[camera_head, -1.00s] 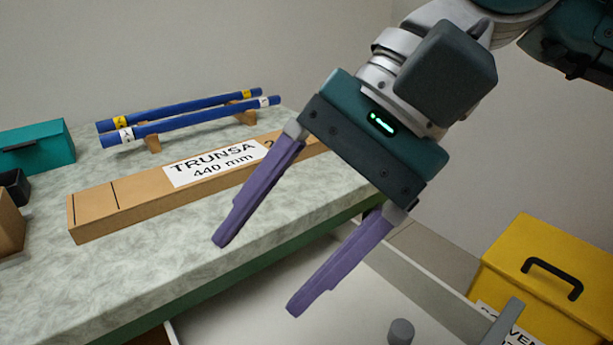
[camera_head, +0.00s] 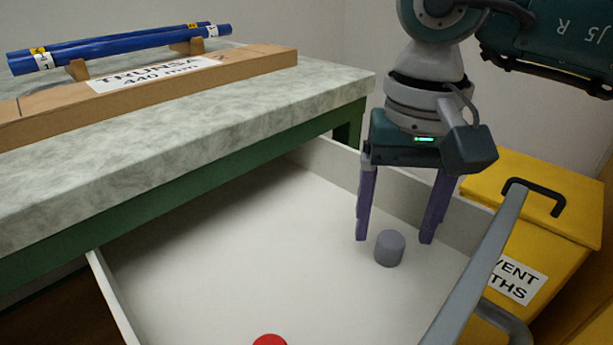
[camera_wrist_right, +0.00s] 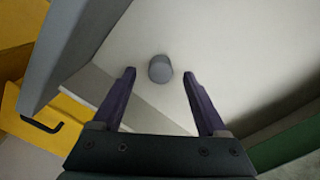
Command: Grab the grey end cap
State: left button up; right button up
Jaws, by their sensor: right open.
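The grey end cap (camera_head: 389,248) is a short cylinder standing in the open white drawer (camera_head: 230,235), toward its right side. My right gripper (camera_head: 394,240) points down over the drawer with its two purple fingers wide apart and nothing between them. In the head view the cap shows between the fingertips, a little nearer the camera. In the right wrist view the cap (camera_wrist_right: 160,69) lies just beyond the fingertips (camera_wrist_right: 160,74), roughly centred between them and not touched. My left gripper is out of view.
A red round thing (camera_head: 269,340) shows at the bottom edge in the drawer. The drawer's grey handle bar (camera_head: 470,280) and a yellow bin (camera_head: 560,210) are at right. The worktop (camera_head: 200,125) with a cardboard box (camera_head: 250,65) and blue rods (camera_head: 110,47) is at left.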

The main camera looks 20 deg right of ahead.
notch_tip(320, 180, down, 2)
jog(key=shift+f, duration=0.1)
jog(key=shift+c, duration=0.2)
grip_shut()
dwell(0.4)
